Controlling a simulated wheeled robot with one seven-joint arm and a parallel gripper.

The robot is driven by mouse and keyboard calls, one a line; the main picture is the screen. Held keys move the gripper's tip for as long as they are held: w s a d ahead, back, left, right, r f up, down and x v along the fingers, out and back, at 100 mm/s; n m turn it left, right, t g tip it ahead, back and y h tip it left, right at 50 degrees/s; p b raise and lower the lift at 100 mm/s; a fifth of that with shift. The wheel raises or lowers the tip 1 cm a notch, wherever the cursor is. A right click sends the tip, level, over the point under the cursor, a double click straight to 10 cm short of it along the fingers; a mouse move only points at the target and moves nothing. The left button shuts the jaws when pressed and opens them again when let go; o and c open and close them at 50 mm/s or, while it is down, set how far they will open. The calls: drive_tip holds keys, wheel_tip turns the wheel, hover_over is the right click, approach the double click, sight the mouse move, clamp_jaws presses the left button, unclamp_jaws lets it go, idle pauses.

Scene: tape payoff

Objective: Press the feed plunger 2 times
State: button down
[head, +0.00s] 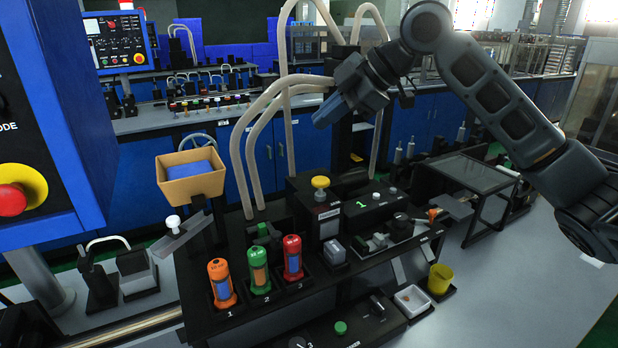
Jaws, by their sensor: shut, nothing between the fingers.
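A yellow round knob (320,182) stands on top of a black block on the dark machine table, at the middle of the head view; it looks like the feed plunger, though its label is too small to read. My gripper (322,115) is shut and empty. It hangs in the air above and behind the yellow knob in the picture, apart from it, with its blue fingers pointing down and left.
Orange (221,282), green (259,270) and red (292,257) canisters stand in numbered slots at the front. Pale hoses (250,130) rise left of my gripper. A tan bin (190,178) stands left, a yellow cup (440,278) right. A blue control panel (70,130) fills the left edge.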

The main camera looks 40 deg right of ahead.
sight(320, 179)
drive_tip(key=shift+f, duration=0.1)
drive_tip(key=shift+f+b, duration=2.95)
drive_tip(key=shift+f, duration=1.35)
drive_tip(key=shift+f, duration=0.1)
drive_tip(key=shift+f+b, duration=0.3)
drive_tip(key=shift+b, duration=0.05)
drive_tip(key=shift+f+b, duration=1)
drive_tip(key=shift+f, duration=0.3)
idle(0.4)
drive_tip(key=shift+r+p, duration=1.1)
drive_tip(key=shift+r, duration=0.6)
drive_tip(key=shift+r+p, duration=1.65)
drive_tip(key=shift+r, duration=0.85)
